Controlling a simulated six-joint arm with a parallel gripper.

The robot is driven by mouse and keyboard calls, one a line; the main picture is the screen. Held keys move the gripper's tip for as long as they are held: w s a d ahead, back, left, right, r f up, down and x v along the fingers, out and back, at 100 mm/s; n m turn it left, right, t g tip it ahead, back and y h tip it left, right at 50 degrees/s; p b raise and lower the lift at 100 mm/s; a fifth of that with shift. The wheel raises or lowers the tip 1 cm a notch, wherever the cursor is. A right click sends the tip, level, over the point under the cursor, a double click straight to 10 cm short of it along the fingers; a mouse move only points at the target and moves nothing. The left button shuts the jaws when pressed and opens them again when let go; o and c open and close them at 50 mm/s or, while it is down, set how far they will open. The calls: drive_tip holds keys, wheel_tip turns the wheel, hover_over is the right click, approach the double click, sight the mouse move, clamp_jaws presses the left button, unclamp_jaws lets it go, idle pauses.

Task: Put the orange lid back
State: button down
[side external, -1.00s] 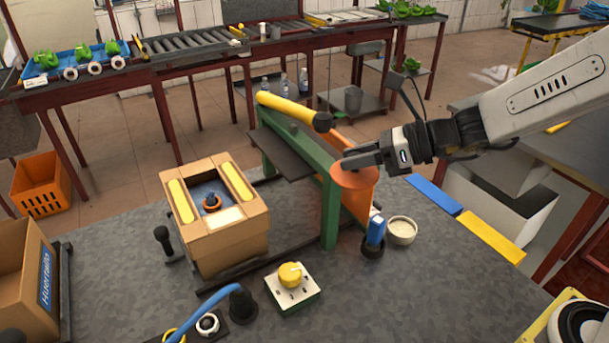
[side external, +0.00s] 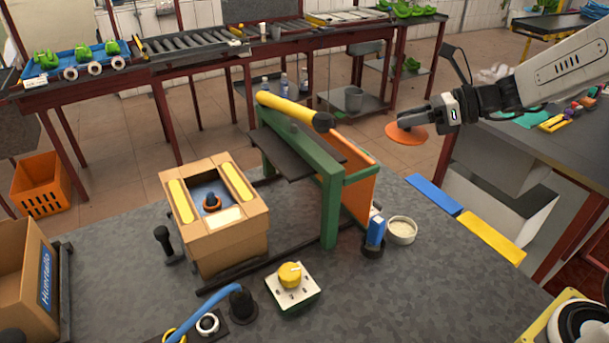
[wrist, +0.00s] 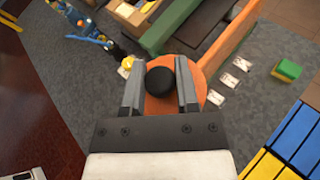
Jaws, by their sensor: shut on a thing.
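The orange lid (side external: 406,134) is a round disc with a black knob. My gripper (side external: 408,119) is shut on it, holding it in the air to the right of the green frame (side external: 331,200) and above the bench. In the wrist view, the black knob (wrist: 160,81) sits between the two fingers of my gripper (wrist: 158,68), with the orange disc (wrist: 160,107) showing beyond and below it. I cannot tell which container the lid fits.
An orange panel (side external: 358,187) stands behind the green frame. A cardboard box (side external: 232,243) stands left. Yellow and blue strips (side external: 435,194) line the bench edge.

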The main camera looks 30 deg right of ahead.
drive_tip(key=d, duration=0.5)
wheel_tip(320, 180, down, 18)
drive_tip(key=shift+s, duration=0.4)
drive_tip(key=shift+f, duration=0.2)
drive_tip(key=shift+f, duration=2.15)
drive_tip(key=shift+f, duration=0.1)
drive_tip(key=shift+f, duration=1.65)
drive_tip(key=shift+f, duration=0.2)
